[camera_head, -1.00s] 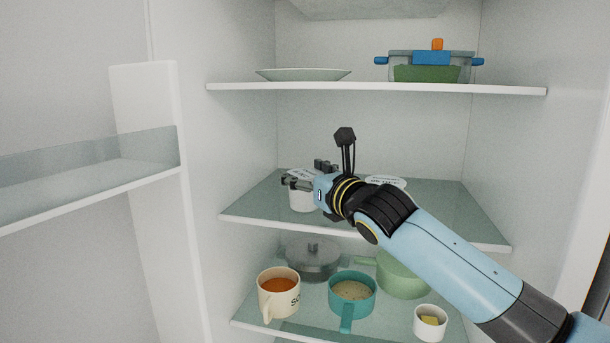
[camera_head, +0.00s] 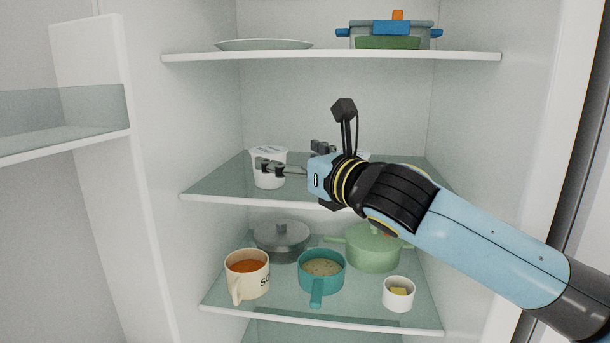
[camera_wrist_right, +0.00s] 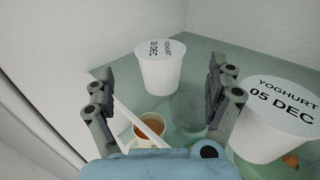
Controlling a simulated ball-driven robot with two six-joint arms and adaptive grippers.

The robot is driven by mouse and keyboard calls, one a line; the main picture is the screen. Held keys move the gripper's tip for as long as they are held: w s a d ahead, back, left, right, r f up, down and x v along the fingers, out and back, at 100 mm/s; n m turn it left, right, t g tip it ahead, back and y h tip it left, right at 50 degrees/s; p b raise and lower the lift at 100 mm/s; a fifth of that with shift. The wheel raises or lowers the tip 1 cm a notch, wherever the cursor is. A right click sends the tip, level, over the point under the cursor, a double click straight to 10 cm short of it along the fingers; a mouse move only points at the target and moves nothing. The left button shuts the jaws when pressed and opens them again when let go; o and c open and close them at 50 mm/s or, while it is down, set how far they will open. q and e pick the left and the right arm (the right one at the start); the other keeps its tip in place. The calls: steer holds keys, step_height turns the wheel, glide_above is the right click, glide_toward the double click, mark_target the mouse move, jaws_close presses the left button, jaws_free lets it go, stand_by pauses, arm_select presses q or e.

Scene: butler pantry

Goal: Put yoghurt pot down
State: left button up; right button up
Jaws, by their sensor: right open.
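A white yoghurt pot (camera_head: 268,178) stands upright on the middle glass shelf (camera_head: 215,188), towards its left side. In the right wrist view the same pot (camera_wrist_right: 158,76) stands ahead between the spread fingers, its lid marked 16 DEC or similar. My right gripper (camera_head: 290,158) is open and empty, to the right of the pot; one finger overlaps the pot in the head view. A second yoghurt pot (camera_wrist_right: 272,130), marked 05 DEC, stands close by the right finger in the wrist view. It is mostly hidden behind my gripper in the head view. My left gripper is out of view.
The lower shelf holds a soup mug (camera_head: 247,278), a teal pan (camera_head: 321,272), a grey lidded pot (camera_head: 281,238), a green pot (camera_head: 372,250) and a small white cup (camera_head: 398,294). The upper shelf (camera_head: 330,57) is above my gripper. A door shelf (camera_head: 60,145) is at left.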

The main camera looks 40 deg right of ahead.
steer(key=s, duration=0.4)
steer(key=shift+a+b, duration=0.15)
steer(key=shift+b, duration=0.25)
